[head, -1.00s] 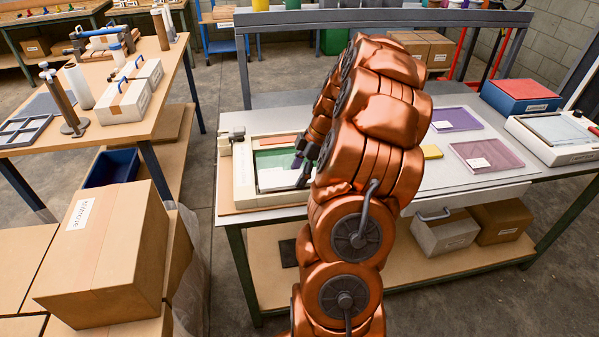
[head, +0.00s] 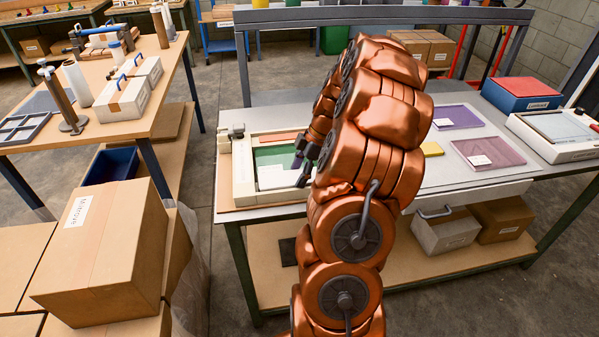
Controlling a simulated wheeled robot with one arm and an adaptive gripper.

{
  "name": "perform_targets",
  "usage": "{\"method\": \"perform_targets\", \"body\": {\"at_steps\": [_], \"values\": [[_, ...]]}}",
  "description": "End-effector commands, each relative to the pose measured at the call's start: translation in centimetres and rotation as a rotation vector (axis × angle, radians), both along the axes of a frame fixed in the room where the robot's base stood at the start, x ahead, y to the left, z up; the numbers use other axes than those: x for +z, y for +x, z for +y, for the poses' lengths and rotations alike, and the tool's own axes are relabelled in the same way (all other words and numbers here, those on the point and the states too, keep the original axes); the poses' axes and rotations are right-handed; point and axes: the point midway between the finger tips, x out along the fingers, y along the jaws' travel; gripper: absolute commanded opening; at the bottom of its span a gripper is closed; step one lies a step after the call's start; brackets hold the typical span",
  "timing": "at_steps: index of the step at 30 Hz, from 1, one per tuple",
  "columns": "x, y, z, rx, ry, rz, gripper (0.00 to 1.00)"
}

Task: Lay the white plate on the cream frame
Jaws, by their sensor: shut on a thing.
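The cream frame (head: 243,178) is at the left end of the grey workbench, around a green panel (head: 285,157). A flat white piece, which looks like the white plate (head: 271,178), shows over the green panel, inside the frame's outline. My gripper (head: 302,172) is at the right edge of this piece and appears shut on it. My copper-coloured arm hides the right part of the frame and most of the gripper. I cannot tell whether the plate touches the frame or is held just above it.
A yellow block (head: 432,149) and purple panels (head: 487,153) lie to the right of my arm on the bench. A red-topped blue box (head: 522,95) and a white tray unit (head: 556,133) stand farther right. Cardboard boxes (head: 105,250) are at the front left.

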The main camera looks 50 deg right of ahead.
Motion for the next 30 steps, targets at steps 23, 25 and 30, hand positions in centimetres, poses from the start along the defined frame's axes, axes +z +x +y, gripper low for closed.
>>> {"method": "perform_targets", "body": {"at_steps": [23,25,30], "values": [[0.2,0.0,-0.1,0.0,-0.001,-0.001,0.94],[0.6,-0.1,-0.2,-0.001,-0.001,-0.001,0.94],[2.9,-0.6,-1.0,-0.001,-0.003,-0.003,0.94]]}}
